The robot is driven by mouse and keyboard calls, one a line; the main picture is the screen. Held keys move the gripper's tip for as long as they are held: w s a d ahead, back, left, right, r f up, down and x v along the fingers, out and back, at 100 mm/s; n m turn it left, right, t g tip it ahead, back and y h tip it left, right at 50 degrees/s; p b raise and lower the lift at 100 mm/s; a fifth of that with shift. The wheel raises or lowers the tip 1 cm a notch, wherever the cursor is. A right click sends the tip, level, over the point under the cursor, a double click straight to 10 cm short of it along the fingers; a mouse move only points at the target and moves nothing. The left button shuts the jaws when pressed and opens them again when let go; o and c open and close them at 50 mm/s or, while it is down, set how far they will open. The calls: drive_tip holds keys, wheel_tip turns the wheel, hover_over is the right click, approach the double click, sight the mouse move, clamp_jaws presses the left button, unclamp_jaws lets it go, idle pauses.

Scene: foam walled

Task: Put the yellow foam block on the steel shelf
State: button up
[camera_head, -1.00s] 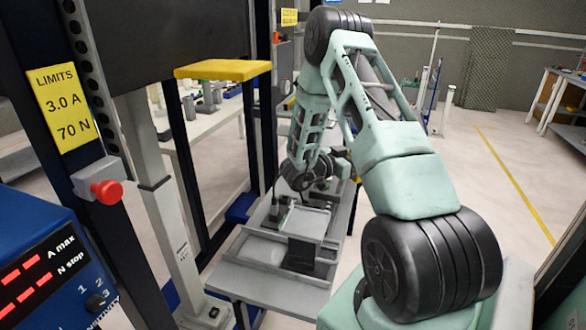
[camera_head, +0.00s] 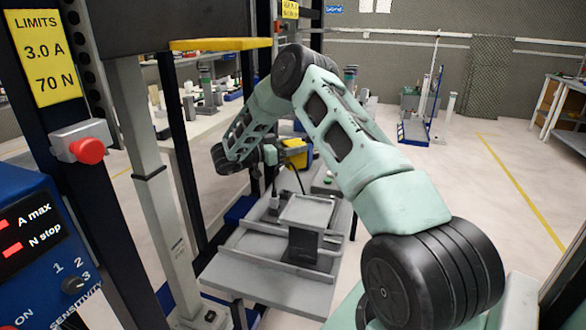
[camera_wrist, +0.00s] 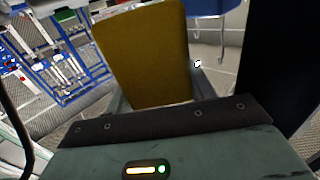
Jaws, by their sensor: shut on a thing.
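The yellow foam block (camera_wrist: 150,50) fills the upper middle of the wrist view, upright between the fingers of my gripper (camera_wrist: 160,95). My gripper is shut on it. In the head view the block (camera_head: 296,154) shows as a small yellow shape just right of my wrist, above the far end of a grey metal bench. Part of it is hidden by my gripper (camera_head: 276,155). The bench (camera_head: 265,283) carries a raised grey plate (camera_head: 306,211) on a dark stand. I cannot tell for certain which surface is the steel shelf.
A dark upright frame with a yellow top bar (camera_head: 220,44) stands left of the bench. A red stop button (camera_head: 88,150) and a blue control box (camera_head: 35,245) are at the near left. A rack (camera_head: 565,105) stands far right. The floor right of the bench is open.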

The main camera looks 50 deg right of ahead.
sight(292, 161)
drive_tip(key=shift+f+b, duration=2)
drive_tip(key=shift+f, duration=0.75)
drive_tip(key=shift+r, duration=0.15)
drive_tip(key=shift+a, duration=0.1)
drive_tip(key=o, duration=0.7)
drive_tip(key=v, duration=0.7)
drive_tip(key=shift+w+a, duration=0.1)
drive_tip(key=shift+a, duration=0.15)
